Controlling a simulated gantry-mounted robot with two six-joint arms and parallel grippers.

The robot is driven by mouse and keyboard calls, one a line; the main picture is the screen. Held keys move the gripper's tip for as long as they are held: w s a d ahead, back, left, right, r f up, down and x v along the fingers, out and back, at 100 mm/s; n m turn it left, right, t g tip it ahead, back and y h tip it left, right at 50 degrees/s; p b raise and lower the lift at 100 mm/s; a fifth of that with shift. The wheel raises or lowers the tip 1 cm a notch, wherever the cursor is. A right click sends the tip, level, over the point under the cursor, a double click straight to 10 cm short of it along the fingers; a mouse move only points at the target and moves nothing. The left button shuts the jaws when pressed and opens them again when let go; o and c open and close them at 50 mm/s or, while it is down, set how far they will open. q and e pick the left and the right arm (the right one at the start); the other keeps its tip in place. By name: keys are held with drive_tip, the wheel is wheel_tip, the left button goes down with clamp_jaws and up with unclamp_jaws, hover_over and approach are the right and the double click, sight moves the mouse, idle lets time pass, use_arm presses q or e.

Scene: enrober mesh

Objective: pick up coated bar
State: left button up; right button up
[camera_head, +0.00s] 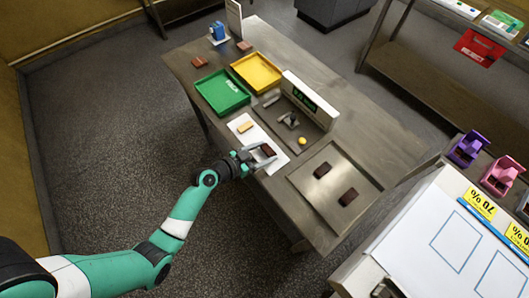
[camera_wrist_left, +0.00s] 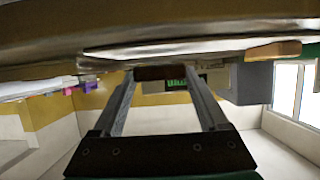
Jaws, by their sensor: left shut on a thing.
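My left gripper (camera_head: 262,154) is over the white sheet at the table's front edge, shut on a dark brown coated bar (camera_head: 267,150). In the left wrist view the bar (camera_wrist_left: 160,73) spans the gap between the two fingertips of the left gripper (camera_wrist_left: 161,78). The head view does not clearly show whether the bar is clear of the sheet. Two more dark bars (camera_head: 322,169) (camera_head: 348,196) lie apart on the metal plate to the right. My right gripper is not in view.
The white sheet (camera_head: 240,120) also bears a tan bar (camera_head: 245,127). A green tray (camera_head: 222,106) and a yellow tray (camera_head: 275,85) lie behind it. A scale-like unit with a green display (camera_head: 304,98) and a yellow ball (camera_head: 302,140) are nearby. Reddish-brown blocks (camera_head: 199,62) lie at the far left.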

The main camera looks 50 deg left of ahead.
use_arm(q)
drive_tip(key=s+d+r+p, duration=0.6)
drive_tip(key=s+d+r, duration=0.2)
drive_tip(key=d+r, duration=0.3)
drive_tip(key=shift+d+r+p, duration=0.3)
drive_tip(key=shift+r+p, duration=0.05)
